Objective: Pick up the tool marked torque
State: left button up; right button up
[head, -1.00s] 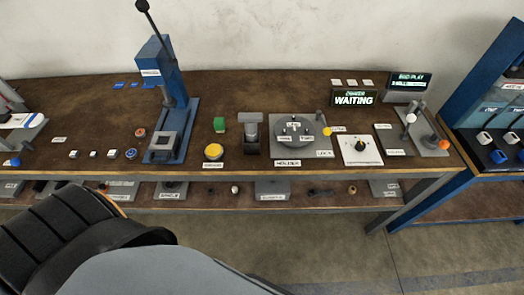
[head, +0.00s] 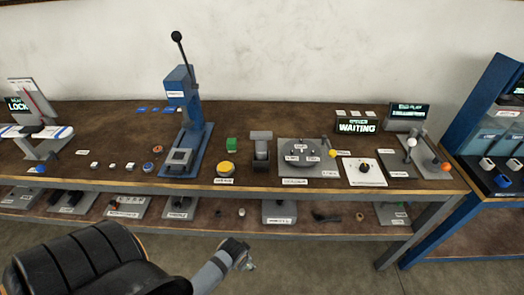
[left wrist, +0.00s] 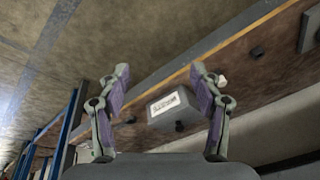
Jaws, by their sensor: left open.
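No label reading torque is legible in either view. A blue rack (head: 492,130) at the right edge of the head view holds several tools with pale and dark parts, and its small labels are too small to read. My left gripper (head: 242,252) is in front of the bench, below the lower shelf's front edge, far from the rack. In the left wrist view it (left wrist: 160,72) is open and empty, with its two fingers spread apart. Beyond the fingers is a grey labelled block (left wrist: 172,108) on the shelf. My right gripper is not in view.
A long brown bench (head: 100,125) carries a blue lever press (head: 190,125), a grey turntable plate (head: 305,157) and a sign reading WAITING (head: 356,126). Its lower shelf (head: 340,205) holds grey blocks. A black padded chair (head: 80,265) stands at front left. Floor is clear at right.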

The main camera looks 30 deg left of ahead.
pick_arm(q)
jog(key=w+a+r+m+t+y, duration=0.1)
jog(key=w+a+r+m, duration=0.1)
jog(key=r, duration=0.3)
jog(key=w+a+r+m+t+y, duration=0.1)
jog(key=w+a+r+m, duration=0.1)
jog(key=r, duration=0.3)
jog(key=m+t+y+b, duration=0.15)
jog(key=m+t, duration=1.05)
jog(key=m, duration=1.5)
send_near(260, 148)
jog(key=w, duration=0.1)
jog(key=shift+y, duration=0.25)
jog(key=p+x, duration=0.2)
jog(key=x, duration=0.9)
jog(key=shift+a+f+p, duration=0.1)
jog(key=shift+p, duration=0.2)
jog(key=shift+c, duration=0.2)
